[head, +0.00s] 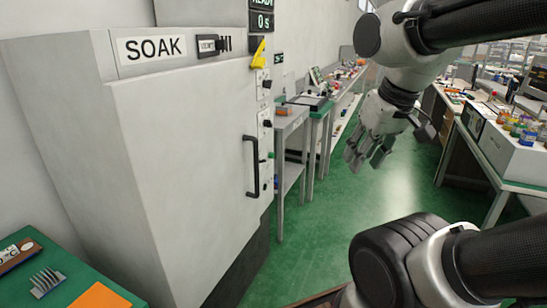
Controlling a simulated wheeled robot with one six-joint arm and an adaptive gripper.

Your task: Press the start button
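A tall grey cabinet (185,170) marked SOAK fills the left of the head view, its door closed, with a black vertical handle (250,166). A narrow control panel (264,125) on its right edge carries dark knobs (266,85) and a small green spot (270,156), seen at a steep angle. The green spot may be the start button; its label is unreadable. My gripper (365,160) hangs in the air to the right of the cabinet, apart from it. Its fingers point down, spread apart and empty.
A display (262,21) above the cabinet reads 0 s. Benches with small items (305,108) line the wall behind. A cluttered bench (500,140) stands at right. A green table (60,275) is at lower left. Green floor (330,225) between is clear.

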